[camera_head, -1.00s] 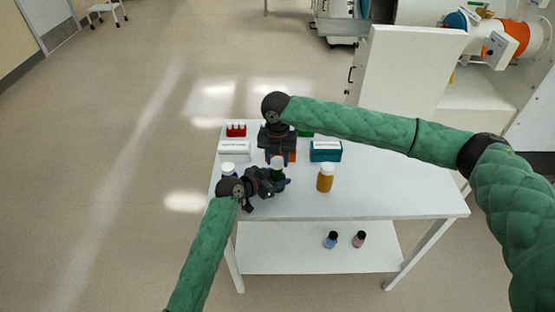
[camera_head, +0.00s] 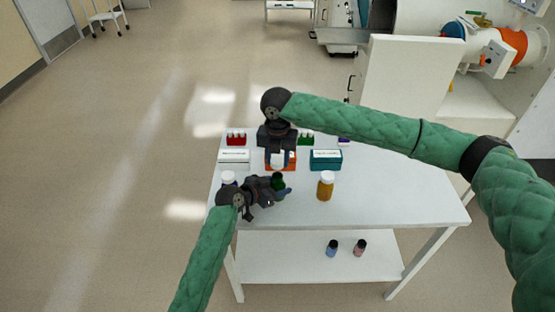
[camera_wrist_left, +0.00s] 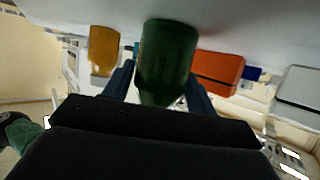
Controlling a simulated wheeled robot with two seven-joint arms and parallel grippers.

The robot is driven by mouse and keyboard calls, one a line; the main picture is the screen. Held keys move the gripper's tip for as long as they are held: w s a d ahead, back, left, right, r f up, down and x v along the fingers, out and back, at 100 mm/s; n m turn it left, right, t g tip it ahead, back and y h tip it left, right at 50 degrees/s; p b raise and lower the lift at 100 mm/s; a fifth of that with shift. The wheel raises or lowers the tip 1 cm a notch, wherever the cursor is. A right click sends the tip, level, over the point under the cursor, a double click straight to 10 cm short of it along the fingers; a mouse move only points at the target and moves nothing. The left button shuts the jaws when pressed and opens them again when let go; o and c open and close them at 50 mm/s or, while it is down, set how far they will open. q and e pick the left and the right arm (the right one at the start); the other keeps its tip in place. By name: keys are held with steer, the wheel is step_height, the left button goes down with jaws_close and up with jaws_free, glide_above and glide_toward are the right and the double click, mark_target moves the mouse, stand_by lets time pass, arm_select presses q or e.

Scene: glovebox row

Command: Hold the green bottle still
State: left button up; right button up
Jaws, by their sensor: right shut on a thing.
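The green bottle (camera_head: 278,181) stands on the white table, its dark top uncovered in the head view. It also shows in the left wrist view (camera_wrist_left: 167,62), upside down, between the two blue fingers. My left gripper (camera_head: 279,188) is shut around the bottle from the left; its fingers lie along both sides. My right gripper (camera_head: 278,153) is above and behind the bottle, shut on a white cap (camera_head: 278,162), which appears apart from the bottle.
An amber bottle (camera_head: 325,187) stands to the right, and a white-capped bottle (camera_head: 228,177) stands close to my left gripper. White (camera_head: 234,156), orange (camera_head: 290,160) and teal (camera_head: 326,160) boxes line the back. The table's right side (camera_head: 400,195) is clear. Two small bottles stand on the lower shelf.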

arm_select(q)
steer(key=o, duration=0.3)
steer(key=shift+a, duration=0.1)
arm_select(e)
steer(key=shift+f, duration=0.1)
